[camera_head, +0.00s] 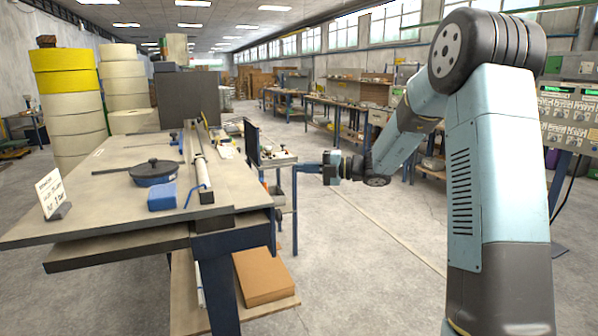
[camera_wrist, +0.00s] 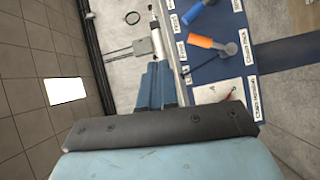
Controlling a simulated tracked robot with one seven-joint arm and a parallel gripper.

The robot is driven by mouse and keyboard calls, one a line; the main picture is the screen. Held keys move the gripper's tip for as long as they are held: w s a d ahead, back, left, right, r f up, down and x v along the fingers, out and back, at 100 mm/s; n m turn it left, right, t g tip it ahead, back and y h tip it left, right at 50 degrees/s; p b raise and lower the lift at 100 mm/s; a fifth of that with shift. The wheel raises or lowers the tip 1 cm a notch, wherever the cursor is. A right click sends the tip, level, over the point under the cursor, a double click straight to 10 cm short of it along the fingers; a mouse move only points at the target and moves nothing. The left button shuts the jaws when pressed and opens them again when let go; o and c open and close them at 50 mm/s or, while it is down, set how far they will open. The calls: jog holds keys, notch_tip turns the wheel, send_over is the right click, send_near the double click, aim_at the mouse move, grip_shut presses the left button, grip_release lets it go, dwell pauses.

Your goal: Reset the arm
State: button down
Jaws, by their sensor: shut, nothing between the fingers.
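The table holds a round blue dish with a dark lid (camera_head: 153,172), a blue block (camera_head: 162,196), a long rail (camera_head: 200,160) and a sign (camera_head: 50,193). A brown box (camera_head: 263,276) sits on the shelf below. Tall rolls (camera_head: 75,110) stand behind. The floor (camera_head: 375,255) right of the table looks clear.

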jog(key=s+d+r+n+g+h, duration=0.15)
jog(key=s+n+h, duration=0.25)
jog(key=s+n, duration=0.65)
jog(key=s+a+r+n+g+h, duration=0.15)
jog(key=s+n+h, duration=0.25)
jog(key=s+n, duration=0.7)
jog(key=s+d+n+t+h, duration=0.3)
jog(key=s+d+n+h, duration=0.5)
jog(key=s+d+n, duration=0.6)
jog(key=s+n, duration=0.4)
jog(key=shift+s+d+r+t+h, duration=0.2)
jog(key=shift+s+t+h, duration=0.1)
jog(key=shift+t+h, duration=0.1)
jog(key=shift+n, duration=0.25)
